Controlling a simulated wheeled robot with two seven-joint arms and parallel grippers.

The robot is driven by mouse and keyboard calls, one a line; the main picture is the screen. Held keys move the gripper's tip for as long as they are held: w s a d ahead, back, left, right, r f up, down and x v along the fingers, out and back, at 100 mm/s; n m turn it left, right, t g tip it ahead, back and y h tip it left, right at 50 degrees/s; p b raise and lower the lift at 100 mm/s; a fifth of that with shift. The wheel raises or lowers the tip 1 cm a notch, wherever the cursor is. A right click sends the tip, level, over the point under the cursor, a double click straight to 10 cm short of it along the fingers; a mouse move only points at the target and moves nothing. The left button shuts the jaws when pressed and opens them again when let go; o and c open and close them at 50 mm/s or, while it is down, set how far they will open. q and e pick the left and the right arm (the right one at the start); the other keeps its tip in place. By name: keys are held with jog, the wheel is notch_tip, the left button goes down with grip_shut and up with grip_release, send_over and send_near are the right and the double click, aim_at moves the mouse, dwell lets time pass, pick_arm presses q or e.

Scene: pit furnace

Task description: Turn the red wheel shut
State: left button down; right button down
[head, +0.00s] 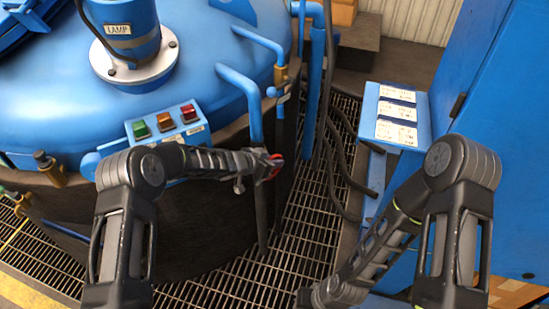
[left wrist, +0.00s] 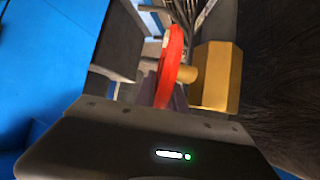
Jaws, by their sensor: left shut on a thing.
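The red wheel (left wrist: 172,65) shows edge-on in the left wrist view, on a short stem from a brass valve body (left wrist: 215,76). In the head view a small part of the red wheel (head: 273,166) shows at the tips of my left gripper (head: 264,164). My left gripper is shut on the wheel's rim; the fingers are mostly hidden in the left wrist view. The valve body is hidden behind the gripper in the head view. My right arm is at the lower right, and its gripper fingers are not visible.
The blue furnace vessel (head: 50,95) fills the left, with a button box (head: 165,128) and blue pipes (head: 240,85) close to my left arm. A blue stand with labels (head: 405,127) and a tall blue cabinet (head: 505,110) are at right. Black hoses (head: 335,170) hang over the grating (head: 235,285).

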pick_arm(q)
jog(key=c, duration=1.4)
grip_release()
jog(key=shift+b+v, duration=0.5)
jog(key=shift+v, duration=3.4)
jog(key=shift+f, duration=0.1)
